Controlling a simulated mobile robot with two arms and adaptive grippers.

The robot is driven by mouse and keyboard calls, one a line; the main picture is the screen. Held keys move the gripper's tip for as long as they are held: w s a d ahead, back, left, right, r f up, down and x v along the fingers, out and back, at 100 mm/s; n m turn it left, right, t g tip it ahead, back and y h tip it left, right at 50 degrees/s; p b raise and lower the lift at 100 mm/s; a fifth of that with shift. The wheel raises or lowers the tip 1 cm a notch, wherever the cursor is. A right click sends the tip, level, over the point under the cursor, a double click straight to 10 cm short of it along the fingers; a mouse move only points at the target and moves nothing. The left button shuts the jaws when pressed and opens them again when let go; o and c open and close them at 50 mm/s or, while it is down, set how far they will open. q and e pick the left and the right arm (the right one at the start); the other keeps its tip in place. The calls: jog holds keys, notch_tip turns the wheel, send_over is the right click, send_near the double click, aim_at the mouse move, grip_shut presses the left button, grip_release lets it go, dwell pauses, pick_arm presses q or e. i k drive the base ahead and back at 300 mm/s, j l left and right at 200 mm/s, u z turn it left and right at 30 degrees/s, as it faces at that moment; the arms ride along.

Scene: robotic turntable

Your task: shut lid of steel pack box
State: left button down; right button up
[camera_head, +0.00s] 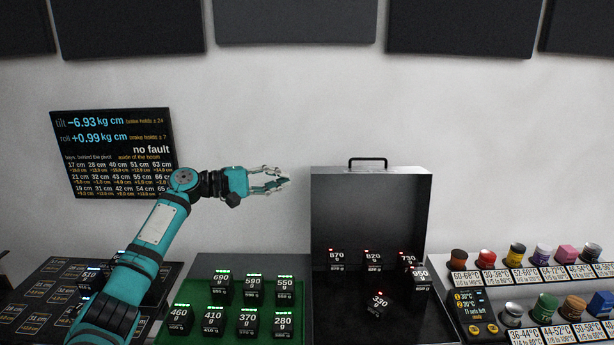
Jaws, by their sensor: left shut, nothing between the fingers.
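The steel pack box (428,322) stands right of centre with its interior open to view. Its grey lid (368,205) stands upright at the back, with a dark handle (368,160) on its top edge. Several dark weight blocks with red lights sit inside, among them 870, 820, 730, 950 and a tilted 330 block (377,304). My left gripper (284,182) is shut and empty, left of the lid near its upper part, with a gap to it in the picture. My right gripper is not in view.
A green mat (206,270) with several green-lit weights lies left of the box. A dark gridded board (30,305) is at far left, partly behind my left arm. Coloured items on labelled stands (545,275) fill the right. A display (112,150) hangs on the wall.

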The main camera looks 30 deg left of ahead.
aim_at(355, 210)
jog(key=i+j, duration=1.25)
jog(key=j, duration=0.15)
